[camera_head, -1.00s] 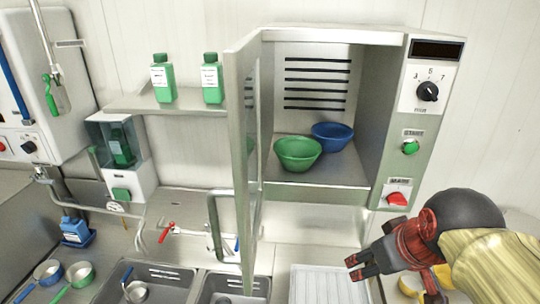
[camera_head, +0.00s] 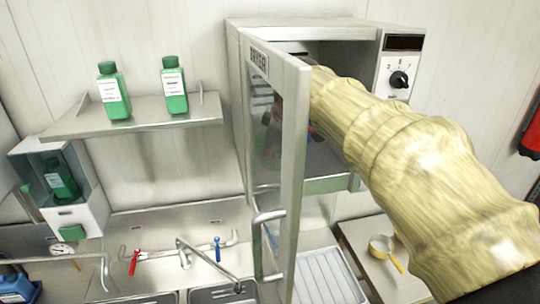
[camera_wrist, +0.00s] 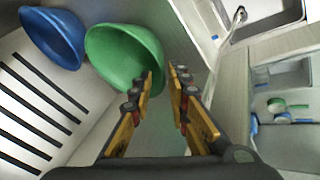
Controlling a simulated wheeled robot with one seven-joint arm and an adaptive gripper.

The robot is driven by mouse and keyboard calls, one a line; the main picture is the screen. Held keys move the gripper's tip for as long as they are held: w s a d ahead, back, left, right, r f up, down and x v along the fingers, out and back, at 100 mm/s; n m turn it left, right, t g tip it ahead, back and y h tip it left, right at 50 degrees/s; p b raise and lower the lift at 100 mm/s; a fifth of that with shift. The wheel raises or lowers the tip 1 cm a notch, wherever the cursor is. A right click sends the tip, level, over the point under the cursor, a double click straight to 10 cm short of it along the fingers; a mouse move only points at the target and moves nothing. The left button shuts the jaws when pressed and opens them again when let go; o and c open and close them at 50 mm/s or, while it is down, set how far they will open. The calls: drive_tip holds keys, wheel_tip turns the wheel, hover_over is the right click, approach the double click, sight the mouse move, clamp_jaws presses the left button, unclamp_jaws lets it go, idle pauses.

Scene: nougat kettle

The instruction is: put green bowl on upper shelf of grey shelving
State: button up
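The green bowl (camera_wrist: 122,55) is inside the open oven-like cabinet (camera_head: 325,185), tilted in the wrist view beside a blue bowl (camera_wrist: 55,38). My gripper (camera_wrist: 162,78) is open. Its left finger overlaps the near rim of the green bowl in the picture, and the right finger is just clear of it. I cannot tell whether the rim lies between the fingers. I cannot identify a grey shelving unit; a metal wall shelf (camera_head: 150,121) is at the left.
The cabinet's glass door (camera_head: 292,165) stands open close to my arm's left. Two green bottles (camera_head: 115,92) stand on the wall shelf. Below are sinks, a tap (camera_head: 205,255) and a ribbed white tray (camera_head: 325,275).

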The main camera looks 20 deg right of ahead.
drive_tip(key=x, duration=0.2)
drive_tip(key=p+x, duration=0.1)
drive_tip(key=x, duration=0.3)
drive_tip(key=shift+d+f, duration=0.15)
drive_tip(key=shift+d, duration=0.15)
drive_tip(key=shift+s, duration=0.1)
drive_tip(key=shift+c, duration=1.2)
clamp_jaws()
